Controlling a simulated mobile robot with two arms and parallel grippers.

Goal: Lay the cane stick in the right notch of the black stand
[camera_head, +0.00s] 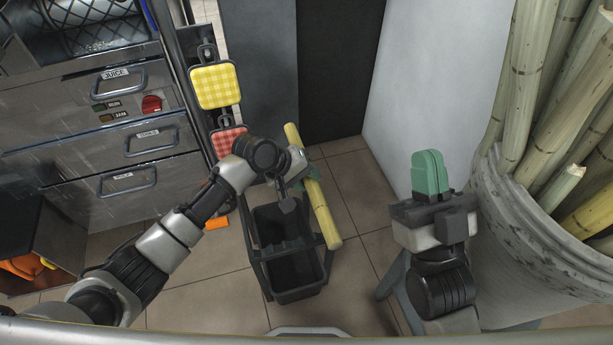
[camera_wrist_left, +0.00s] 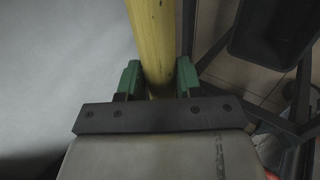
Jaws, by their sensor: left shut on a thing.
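The yellow cane stick (camera_head: 321,212) is held by my left gripper (camera_head: 304,180), whose green fingers grip it around the middle. It slants from upper left to lower right. In the left wrist view the stick (camera_wrist_left: 154,45) runs between the two green fingers (camera_wrist_left: 159,80). The black stand (camera_head: 249,232) is on the floor below, with a dark bin within its frame. The stick's lower end overlaps the stand's right side in the head view; I cannot tell whether they touch. The notches are not clear. My right gripper (camera_head: 430,173) points up, its green fingers together and empty.
A large pale pot (camera_head: 520,220) full of cane sticks (camera_head: 553,80) stands at the right. A drawer cabinet (camera_head: 130,140) is at the left, with yellow (camera_head: 214,86) and red (camera_head: 228,141) checked pads hanging beside it. Tiled floor is open right of the stand.

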